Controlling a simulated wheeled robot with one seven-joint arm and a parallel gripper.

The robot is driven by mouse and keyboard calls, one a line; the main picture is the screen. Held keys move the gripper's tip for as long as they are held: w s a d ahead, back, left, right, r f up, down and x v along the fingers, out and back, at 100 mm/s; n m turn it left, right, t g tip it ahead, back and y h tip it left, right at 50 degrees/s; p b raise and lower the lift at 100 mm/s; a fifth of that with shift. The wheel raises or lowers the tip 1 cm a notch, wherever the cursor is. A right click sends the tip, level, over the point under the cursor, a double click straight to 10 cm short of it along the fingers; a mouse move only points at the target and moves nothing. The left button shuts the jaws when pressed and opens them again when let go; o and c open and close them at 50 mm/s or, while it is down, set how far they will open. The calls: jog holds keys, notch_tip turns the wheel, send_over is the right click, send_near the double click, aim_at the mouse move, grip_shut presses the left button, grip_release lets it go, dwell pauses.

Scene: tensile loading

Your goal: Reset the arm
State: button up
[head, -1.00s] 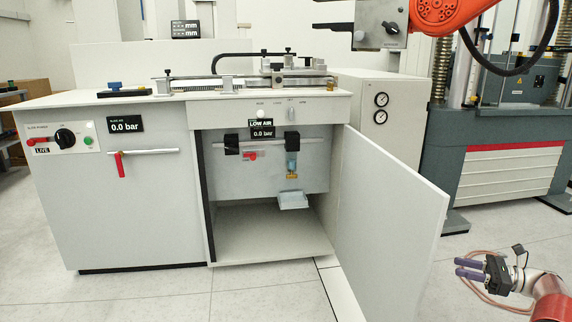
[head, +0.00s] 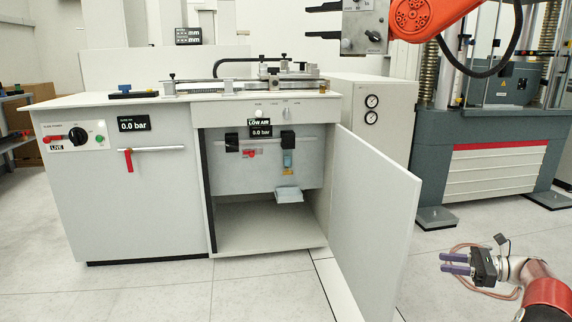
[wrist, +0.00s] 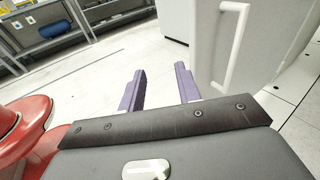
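My gripper (head: 456,264) is at the lower right of the head view, low over the floor and to the right of the open cabinet door (head: 368,225). Its two purple fingers point left and stand apart with nothing between them. The wrist view also shows my gripper (wrist: 160,90) with a clear gap between the fingers and floor beyond. My red and grey arm reaches in from the lower right corner. A white panel with a white handle (wrist: 235,50) is at the right of the wrist view.
A grey bench (head: 130,205) with gauges reading 0.0 bar stands at left and centre. An orange industrial arm (head: 420,15) with a grey tool hangs at the top. A testing machine (head: 500,170) stands at the right. Shelves (wrist: 60,25) show in the wrist view. Floor around my gripper is clear.

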jog(key=s+a+r+n+g+h, duration=0.2)
jog(key=a+r+n+h, duration=0.15)
jog(key=a, duration=0.55)
jog(key=s+a+r+n+g+h, duration=0.25)
jog(key=a+r, duration=0.25)
jog(key=a, duration=0.5)
jog(key=s+a+r+n+g+h, duration=0.15)
jog(key=a+r+n, duration=0.25)
jog(key=a, duration=0.5)
jog(key=s+a+f+n+t+h, duration=0.1)
jog(key=s+n, duration=0.3)
jog(key=s, duration=0.4)
jog(key=s+a+f+n+t+h, duration=0.1)
jog(key=s+a+n+h, duration=0.3)
jog(key=s, duration=0.4)
jog(key=s+a+f+n+t+h, duration=0.1)
jog(key=s+n, duration=0.3)
jog(key=s, duration=0.5)
jog(key=shift+a+n+t+h, duration=0.4)
jog(key=shift+a+t+h, duration=0.1)
jog(key=shift+a+h, duration=0.3)
